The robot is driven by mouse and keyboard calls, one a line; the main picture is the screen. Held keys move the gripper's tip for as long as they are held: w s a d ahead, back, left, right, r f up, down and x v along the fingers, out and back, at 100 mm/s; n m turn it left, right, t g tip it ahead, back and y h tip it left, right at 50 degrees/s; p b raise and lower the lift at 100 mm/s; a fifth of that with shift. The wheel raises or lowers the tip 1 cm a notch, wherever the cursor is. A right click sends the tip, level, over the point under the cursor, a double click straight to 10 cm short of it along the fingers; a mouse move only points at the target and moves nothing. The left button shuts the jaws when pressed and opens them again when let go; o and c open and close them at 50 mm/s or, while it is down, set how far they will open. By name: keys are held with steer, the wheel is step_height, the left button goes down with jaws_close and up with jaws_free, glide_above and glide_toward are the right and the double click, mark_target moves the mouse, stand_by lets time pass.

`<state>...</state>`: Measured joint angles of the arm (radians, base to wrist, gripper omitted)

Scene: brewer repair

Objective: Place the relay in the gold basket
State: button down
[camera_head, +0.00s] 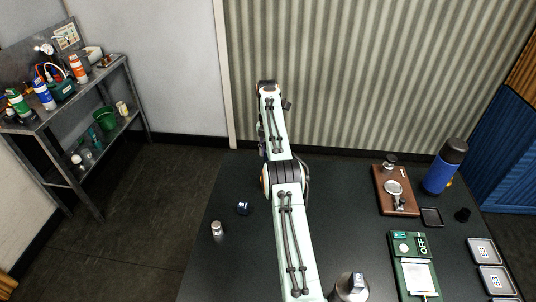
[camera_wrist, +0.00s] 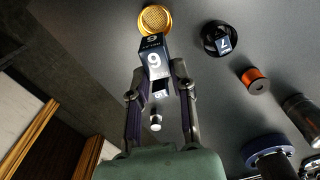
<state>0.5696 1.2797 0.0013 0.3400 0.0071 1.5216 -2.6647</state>
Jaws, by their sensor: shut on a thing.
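My gripper (camera_wrist: 157,79) is shut on a dark box-shaped relay (camera_wrist: 153,56) with a white "9" on its face, in the wrist view. The gold basket (camera_wrist: 155,10) is a round mesh bowl at the top of that view. The relay's far end overlaps the basket's near rim in the picture; I cannot tell if it is above it, in it or short of it. In the head view my arm covers the middle of the table, and I cannot make out the relay or the basket there.
A black round holder (camera_wrist: 211,47) with a "7" block lies right of the basket, then a copper spool (camera_wrist: 256,81). In the head view, a silver cylinder (camera_head: 217,231) stands left; a wooden board (camera_head: 386,194), blue bottle (camera_head: 440,174) and green OFF device (camera_head: 407,262) stand right.

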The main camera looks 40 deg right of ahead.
steer(key=shift+n, duration=1.2)
steer(key=shift+f+n, duration=0.3)
steer(key=shift+w+f, duration=0.1)
steer(key=shift+f, duration=4.5)
steer(key=c, duration=0.9)
jaws_free()
steer(key=shift+o, duration=0.2)
step_height(320, 180, up, 7)
steer(key=shift+r, duration=0.1)
